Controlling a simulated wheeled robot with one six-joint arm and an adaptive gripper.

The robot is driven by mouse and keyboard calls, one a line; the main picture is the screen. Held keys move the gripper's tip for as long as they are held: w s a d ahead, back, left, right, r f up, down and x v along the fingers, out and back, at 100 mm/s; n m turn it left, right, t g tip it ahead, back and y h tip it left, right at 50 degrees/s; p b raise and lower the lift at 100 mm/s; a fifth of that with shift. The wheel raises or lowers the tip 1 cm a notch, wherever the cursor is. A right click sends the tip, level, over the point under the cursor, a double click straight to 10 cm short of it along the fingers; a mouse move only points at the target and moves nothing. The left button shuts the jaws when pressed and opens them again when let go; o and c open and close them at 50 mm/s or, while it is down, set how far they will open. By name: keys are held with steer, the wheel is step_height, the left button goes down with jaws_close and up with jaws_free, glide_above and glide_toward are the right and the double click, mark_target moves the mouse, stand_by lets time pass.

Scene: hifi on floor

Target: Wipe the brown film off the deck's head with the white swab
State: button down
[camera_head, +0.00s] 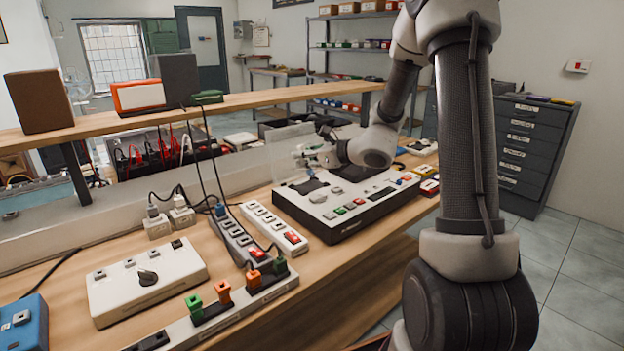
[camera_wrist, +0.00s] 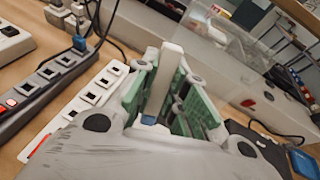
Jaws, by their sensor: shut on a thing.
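The deck (camera_head: 372,208), a white-topped unit with a black body, buttons and a dark recess, sits on the bench in the head view. My gripper (camera_head: 303,158) is above its back left part, in front of a clear upright panel. In the wrist view my gripper (camera_wrist: 172,90) has green fingers shut on a pale, flat stick, the white swab (camera_wrist: 170,62), with a blue piece near its base. The swab's far end points away from the wrist. The deck's head and any brown film on it cannot be made out, and I cannot tell whether the swab touches anything.
Power strips (camera_head: 240,240) and a white box with a knob (camera_head: 148,282) lie left of the deck. Black cables hang beside them. A raised wooden shelf (camera_head: 240,103) runs behind. The clear panel (camera_head: 291,149) stands close behind my gripper.

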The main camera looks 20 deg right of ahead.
steer(key=w+d+r+m, duration=0.1)
steer(key=d+r+m, duration=0.3)
steer(key=shift+t, duration=0.3)
steer(key=shift+w+f, duration=0.2)
steer(key=shift+f, duration=2.3)
